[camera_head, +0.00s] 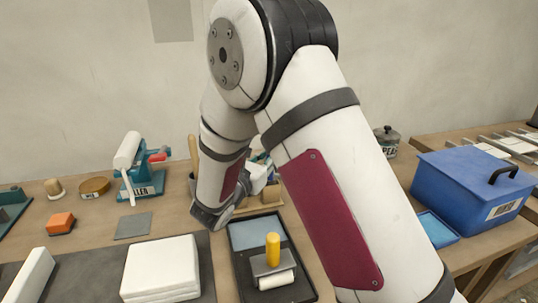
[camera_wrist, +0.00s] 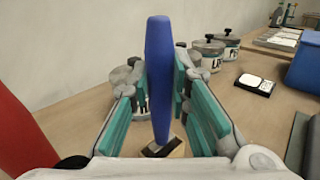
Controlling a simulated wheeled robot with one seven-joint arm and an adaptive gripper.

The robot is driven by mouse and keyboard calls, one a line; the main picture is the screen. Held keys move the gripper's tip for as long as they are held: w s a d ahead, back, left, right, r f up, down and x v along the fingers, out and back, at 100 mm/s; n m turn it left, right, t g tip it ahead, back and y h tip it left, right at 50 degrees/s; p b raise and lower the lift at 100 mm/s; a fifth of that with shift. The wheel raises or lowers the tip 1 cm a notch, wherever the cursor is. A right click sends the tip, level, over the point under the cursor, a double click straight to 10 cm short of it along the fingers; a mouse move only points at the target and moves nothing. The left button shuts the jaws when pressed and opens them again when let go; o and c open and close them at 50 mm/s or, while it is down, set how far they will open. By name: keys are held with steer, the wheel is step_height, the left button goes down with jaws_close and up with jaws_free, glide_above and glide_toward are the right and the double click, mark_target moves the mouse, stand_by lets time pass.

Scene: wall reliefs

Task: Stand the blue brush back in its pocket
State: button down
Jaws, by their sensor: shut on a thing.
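The blue brush (camera_wrist: 160,80) shows its long blue handle, roughly upright, between the teal finger pads of my gripper (camera_wrist: 161,95) in the wrist view. My gripper is shut on this handle. A dark and tan piece (camera_wrist: 164,149) shows at the handle's lower end; I cannot tell whether it is brush head or holder. In the head view my arm hides most of the gripper and the brush. A wooden holder (camera_head: 270,195) stands partly hidden behind my arm, with a tan handle (camera_head: 193,152) upright beside it. The brush's pocket cannot be made out.
A black tray (camera_head: 240,278) with a yellow-handled roller (camera_head: 273,250) lies in front of the holder. A white block stack (camera_head: 160,268) and a teal press (camera_head: 142,172) are left. A blue box (camera_head: 470,190) is right. Labelled tins (camera_wrist: 207,53) stand behind the gripper.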

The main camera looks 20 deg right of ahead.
steer(key=shift+f, duration=0.35)
steer(key=c, duration=0.9)
jaws_free()
steer(key=shift+c, duration=0.2)
steer(key=shift+r, duration=0.15)
steer(key=shift+r+p, duration=2)
steer(key=shift+r, duration=1.9)
